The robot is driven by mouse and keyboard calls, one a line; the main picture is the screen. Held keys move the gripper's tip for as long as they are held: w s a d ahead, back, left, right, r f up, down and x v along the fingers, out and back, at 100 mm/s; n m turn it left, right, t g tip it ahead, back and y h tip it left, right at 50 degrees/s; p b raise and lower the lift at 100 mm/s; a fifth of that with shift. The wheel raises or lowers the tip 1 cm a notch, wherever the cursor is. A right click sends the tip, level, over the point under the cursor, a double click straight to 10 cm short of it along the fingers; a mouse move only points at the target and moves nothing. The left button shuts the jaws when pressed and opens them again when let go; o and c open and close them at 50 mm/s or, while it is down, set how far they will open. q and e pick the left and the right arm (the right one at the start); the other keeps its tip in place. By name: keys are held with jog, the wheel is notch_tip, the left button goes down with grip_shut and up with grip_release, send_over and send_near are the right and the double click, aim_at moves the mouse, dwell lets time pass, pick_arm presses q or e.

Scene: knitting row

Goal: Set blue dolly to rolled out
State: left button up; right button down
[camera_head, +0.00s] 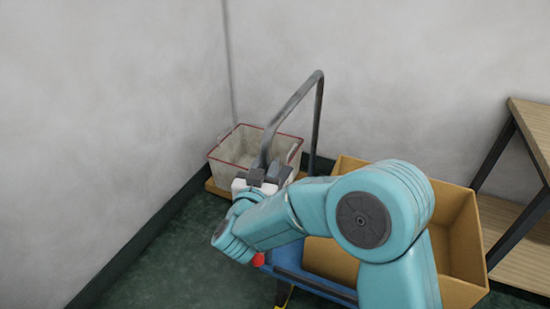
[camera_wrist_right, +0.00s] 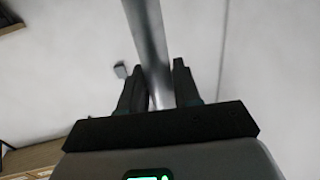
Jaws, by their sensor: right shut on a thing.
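The blue dolly (camera_head: 322,283) stands on the floor in the lower middle of the head view, partly hidden by my right arm. Its grey tubular handle (camera_head: 319,110) rises behind the arm and bends over at the top. My right gripper (camera_head: 272,174) is at the left upright of this handle, with its fingers around the tube. In the right wrist view the tube (camera_wrist_right: 148,45) runs between the two fingers of the right gripper (camera_wrist_right: 158,90), which is shut on it. My left gripper is not in view.
An open cardboard box (camera_head: 462,235) stands at the right, behind my arm. A pale basket with a red rim (camera_head: 225,165) sits in the corner against the walls. A wooden shelf with dark legs (camera_head: 520,235) is at the far right. Green floor (camera_head: 150,275) is clear at left.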

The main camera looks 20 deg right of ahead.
jog(key=w+a+v, duration=0.1)
jog(key=v, duration=0.6)
jog(key=shift+s+a, duration=0.2)
jog(key=shift+a, duration=0.05)
jog(key=shift+f, duration=0.1)
jog(key=c, duration=1.1)
grip_release()
jog(key=shift+c, duration=0.2)
jog(key=shift+o, duration=1)
jog(key=shift+s+a, duration=0.2)
jog(key=p+v, duration=0.1)
jog(key=v, duration=1)
jog(key=shift+s+a, duration=0.25)
jog(key=shift+s, duration=0.05)
